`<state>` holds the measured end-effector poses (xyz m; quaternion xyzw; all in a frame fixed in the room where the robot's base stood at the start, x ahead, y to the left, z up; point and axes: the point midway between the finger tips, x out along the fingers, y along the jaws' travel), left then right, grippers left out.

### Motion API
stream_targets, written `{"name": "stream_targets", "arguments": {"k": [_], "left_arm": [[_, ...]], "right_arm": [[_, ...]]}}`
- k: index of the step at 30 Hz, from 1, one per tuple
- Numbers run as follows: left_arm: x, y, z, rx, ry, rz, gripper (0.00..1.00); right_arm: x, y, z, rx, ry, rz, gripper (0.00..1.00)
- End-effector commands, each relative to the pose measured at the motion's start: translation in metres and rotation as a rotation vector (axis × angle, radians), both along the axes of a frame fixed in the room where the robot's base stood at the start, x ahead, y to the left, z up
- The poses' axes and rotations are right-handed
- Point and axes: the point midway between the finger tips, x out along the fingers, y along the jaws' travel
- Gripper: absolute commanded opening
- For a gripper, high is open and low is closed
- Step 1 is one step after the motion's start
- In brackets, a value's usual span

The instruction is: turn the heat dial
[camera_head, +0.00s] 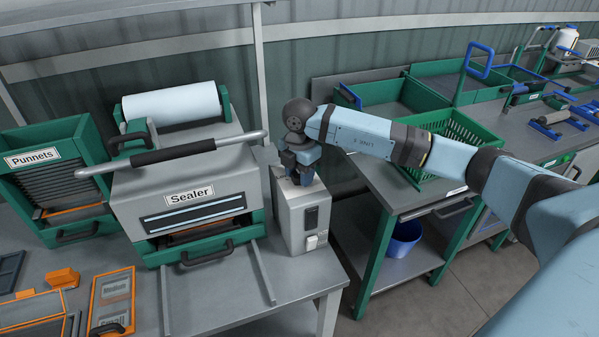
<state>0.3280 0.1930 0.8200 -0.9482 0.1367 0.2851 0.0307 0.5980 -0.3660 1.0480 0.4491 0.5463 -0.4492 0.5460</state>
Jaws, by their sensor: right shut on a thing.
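The grey control box (289,216) stands on the bench just right of the sealer (190,188). My right gripper (296,176) points down onto the top of this box and is shut on the heat dial there. The dial itself is hidden behind the gripper's fingers and wrist, so its setting cannot be seen. The front of the box shows a dark panel and a small white switch. My left gripper is not in view.
The sealer's long handle (188,150) reaches close to my right wrist. A white film roll (172,103) lies behind it. A punnet dispenser (45,180) stands at the left. Green crates (455,138) and a blue bucket (403,240) are on the right.

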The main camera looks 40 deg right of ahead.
Motion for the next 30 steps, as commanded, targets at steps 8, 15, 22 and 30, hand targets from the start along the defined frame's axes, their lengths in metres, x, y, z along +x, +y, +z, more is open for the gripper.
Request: {"name": "stream_targets", "arguments": {"k": [8, 15, 22, 30], "left_arm": [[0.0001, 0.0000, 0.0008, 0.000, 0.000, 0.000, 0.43], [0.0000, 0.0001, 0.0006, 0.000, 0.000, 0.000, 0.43], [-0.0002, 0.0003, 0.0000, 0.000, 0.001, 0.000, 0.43], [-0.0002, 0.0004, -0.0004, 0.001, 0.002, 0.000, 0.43]], "right_arm": [[0.0006, -0.0009, 0.0010, -0.002, -0.002, -0.039, 0.19], [0.0006, -0.0009, 0.0010, -0.002, -0.002, -0.040, 0.19], [0.0004, -0.0007, 0.0009, -0.002, -0.001, -0.039, 0.67], [0.0004, -0.0002, 0.0013, -0.001, -0.001, -0.038, 0.67]]}}
